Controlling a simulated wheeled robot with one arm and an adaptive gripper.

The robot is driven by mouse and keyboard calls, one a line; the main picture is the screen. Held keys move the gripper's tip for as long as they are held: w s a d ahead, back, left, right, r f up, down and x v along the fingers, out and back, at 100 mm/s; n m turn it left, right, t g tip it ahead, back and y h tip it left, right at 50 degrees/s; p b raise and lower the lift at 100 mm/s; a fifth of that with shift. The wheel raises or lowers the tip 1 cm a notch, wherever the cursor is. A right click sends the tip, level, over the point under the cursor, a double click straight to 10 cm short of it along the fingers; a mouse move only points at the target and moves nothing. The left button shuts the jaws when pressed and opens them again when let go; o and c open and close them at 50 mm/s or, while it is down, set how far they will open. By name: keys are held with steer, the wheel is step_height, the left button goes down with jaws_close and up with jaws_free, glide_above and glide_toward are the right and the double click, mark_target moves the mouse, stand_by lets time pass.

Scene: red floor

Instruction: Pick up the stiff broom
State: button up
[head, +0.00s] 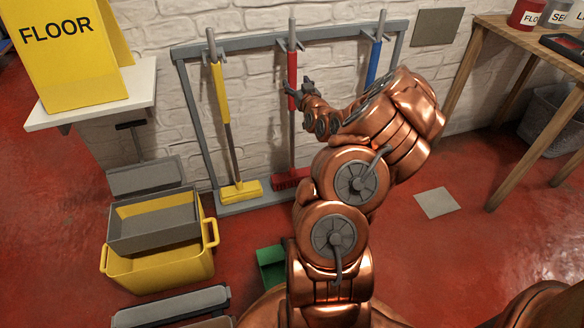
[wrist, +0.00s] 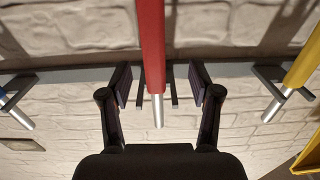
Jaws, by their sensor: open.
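A rack on the wall holds three upright long-handled brooms, and no label tells which is the stiff one. The red broom (head: 292,68) hangs in the middle, with its red head (head: 290,179) near the floor. The yellow broom (head: 219,92) hangs on its left and the blue-handled one (head: 373,63) on its right. My gripper (head: 298,88) is at the red handle. In the wrist view my gripper (wrist: 161,84) is open, and the red handle (wrist: 151,40) shows between its fingers, with gaps on both sides. Whether the handle is fully between the pads is unclear.
The grey rack (head: 188,122) stands against the white brick wall. A yellow bucket (head: 170,268) with a grey tray stands at left, below a shelf with a yellow floor sign (head: 70,55). A wooden table (head: 500,35) stands at right.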

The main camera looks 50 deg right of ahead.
mark_target(293, 77)
steer(key=shift+w+d+f+b, duration=0.15)
steer(key=shift+w+d, duration=0.3)
steer(key=shift+d, duration=0.1)
steer(key=shift+w+d+f+b, duration=0.15)
steer(key=shift+w+d, duration=0.3)
steer(key=shift+d, duration=0.05)
steer(key=shift+f+b+x, duration=0.15)
steer(key=shift+b+x, duration=0.2)
steer(key=shift+x, duration=0.35)
steer(key=shift+f+b+x, duration=0.15)
steer(key=shift+b+x, duration=0.15)
steer(key=shift+x, duration=1.55)
steer(key=shift+r, duration=0.1)
steer(key=shift+a, duration=0.1)
jaws_close()
